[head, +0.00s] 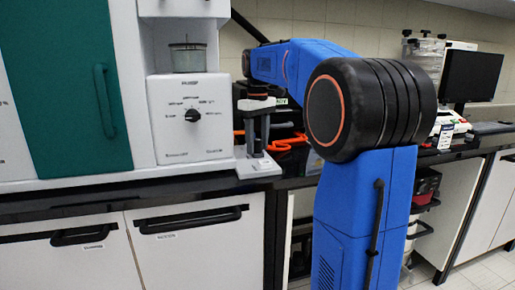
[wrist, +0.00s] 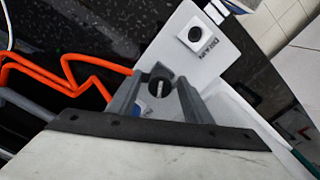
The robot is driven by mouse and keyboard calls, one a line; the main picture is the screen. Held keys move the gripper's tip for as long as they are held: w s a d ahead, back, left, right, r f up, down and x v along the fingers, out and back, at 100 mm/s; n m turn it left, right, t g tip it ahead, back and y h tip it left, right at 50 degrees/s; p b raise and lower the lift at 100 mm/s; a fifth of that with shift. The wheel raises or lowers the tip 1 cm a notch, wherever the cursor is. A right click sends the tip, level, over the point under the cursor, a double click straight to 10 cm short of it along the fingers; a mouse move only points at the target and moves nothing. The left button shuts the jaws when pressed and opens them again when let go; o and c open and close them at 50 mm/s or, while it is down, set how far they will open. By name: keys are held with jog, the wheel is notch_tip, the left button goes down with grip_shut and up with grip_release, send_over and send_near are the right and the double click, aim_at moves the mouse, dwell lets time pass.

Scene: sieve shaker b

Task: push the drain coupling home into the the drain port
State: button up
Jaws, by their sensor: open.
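My gripper (head: 257,146) points down over a small white plate (head: 258,168) on the dark bench, right of the white shaker box. In the wrist view its two grey fingers (wrist: 160,82) are open, with a dark round piece with a pale pin (wrist: 160,88) between their tips. This may be the drain coupling or the port; I cannot tell which. I cannot tell whether the fingers touch it. The white plate also shows in the wrist view (wrist: 222,62), with a black knob and label on it. How far the coupling is seated is not visible.
The white shaker box (head: 190,140) with a dial carries a clear vessel (head: 187,58), close left of my gripper. Orange hose (wrist: 75,72) lies on the dark bench beside the fingers. A green door (head: 65,95) stands further left. A monitor (head: 471,78) stands at right.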

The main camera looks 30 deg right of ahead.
dwell(0.5)
grip_shut()
jog(key=shift+r, duration=2.9)
jog(key=shift+r, duration=0.2)
jog(key=shift+r, duration=1.4)
